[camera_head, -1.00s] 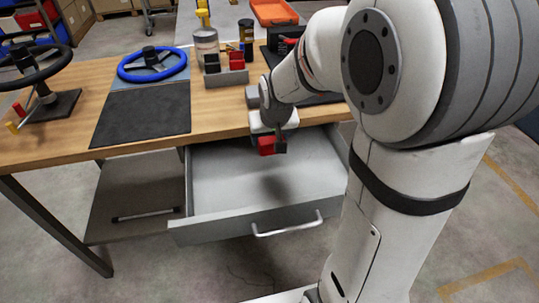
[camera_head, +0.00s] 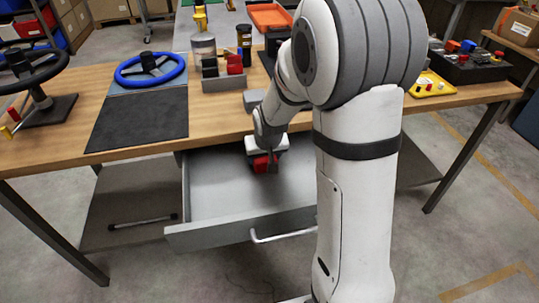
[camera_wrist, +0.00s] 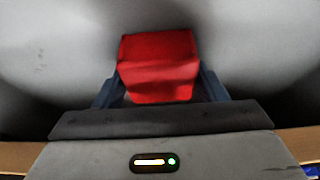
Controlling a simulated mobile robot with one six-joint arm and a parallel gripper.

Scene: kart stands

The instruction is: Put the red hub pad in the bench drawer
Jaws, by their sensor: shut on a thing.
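The red hub pad (camera_wrist: 158,65) is between the two fingers of my gripper (camera_wrist: 160,92) in the wrist view. My gripper is shut on it. In the head view my gripper (camera_head: 266,168) points down over the open bench drawer (camera_head: 205,234), with the red pad (camera_head: 262,163) at its tip. The drawer is grey, pulled out from under the wooden bench, and its visible floor is bare. I cannot tell whether the pad touches the drawer floor. My arm hides the drawer's right part.
The wooden bench top (camera_head: 215,120) overhangs the drawer's back. On it are a blue steering wheel (camera_head: 150,68), a dark mat (camera_head: 135,122), a small grey holder (camera_head: 224,83) with red and dark pieces, and a yellow tray (camera_head: 432,86). The drawer handle (camera_head: 283,236) sticks out in front.

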